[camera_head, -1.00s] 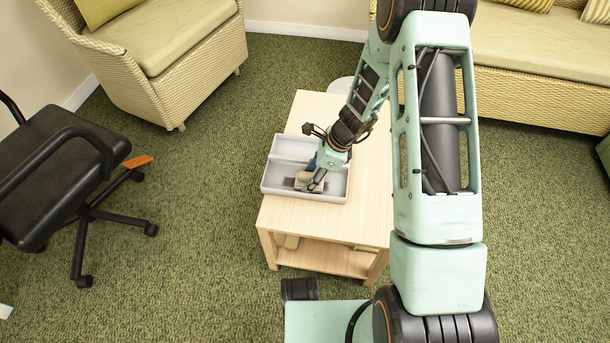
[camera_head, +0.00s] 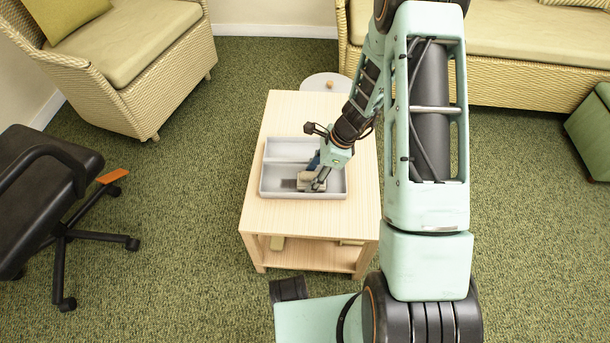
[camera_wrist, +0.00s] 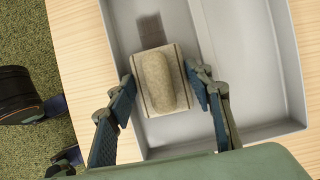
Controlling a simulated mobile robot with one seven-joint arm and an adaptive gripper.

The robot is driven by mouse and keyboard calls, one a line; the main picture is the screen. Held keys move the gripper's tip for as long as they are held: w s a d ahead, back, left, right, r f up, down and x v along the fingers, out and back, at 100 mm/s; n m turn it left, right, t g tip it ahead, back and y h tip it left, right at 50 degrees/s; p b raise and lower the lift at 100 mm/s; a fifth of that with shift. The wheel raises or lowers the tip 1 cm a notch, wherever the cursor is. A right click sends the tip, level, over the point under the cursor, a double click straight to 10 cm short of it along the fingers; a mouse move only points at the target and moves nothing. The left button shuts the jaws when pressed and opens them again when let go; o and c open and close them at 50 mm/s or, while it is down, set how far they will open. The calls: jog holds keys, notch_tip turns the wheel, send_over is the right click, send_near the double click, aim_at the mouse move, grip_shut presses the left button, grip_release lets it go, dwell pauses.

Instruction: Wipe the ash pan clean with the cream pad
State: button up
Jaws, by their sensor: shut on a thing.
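The ash pan (camera_head: 288,151) is a light grey tray with two compartments split by a low wall, lying on a pale wooden table; it also shows in the wrist view (camera_wrist: 245,65). The cream pad (camera_wrist: 158,82) is a block with a rounded top, in the left compartment in the wrist view, the near one in the head view. My gripper (camera_head: 319,183) is shut on the pad, one finger on each side. A dark grey smudge (camera_wrist: 151,30) lies on the pan floor just beyond the pad. The pad's underside is hidden.
The pale table (camera_head: 270,217) has bare top around the pan and a lower shelf. A round white stand (camera_head: 322,82) is behind it. A black office chair (camera_head: 45,170) stands left, a wicker armchair (camera_head: 130,50) back left, a sofa (camera_head: 500,85) behind. Green carpet is open between.

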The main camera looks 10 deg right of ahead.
jog(key=shift+s+d+f, duration=0.1)
jog(key=shift+d, duration=0.2)
jog(key=shift+w+a+p, duration=0.25)
jog(key=shift+a+p, duration=0.1)
jog(key=shift+a, duration=1.5)
jog(key=shift+w+a+p, duration=0.25)
jog(key=shift+a+p, duration=0.1)
jog(key=shift+a, duration=1.55)
jog(key=shift+w+a+p, duration=0.25)
jog(key=shift+a+p, duration=0.1)
jog(key=shift+a, duration=1.5)
notch_tip(320, 180, up, 9)
jog(key=p, duration=0.7)
jog(key=shift+p, duration=0.3)
jog(key=shift+w+d, duration=0.1)
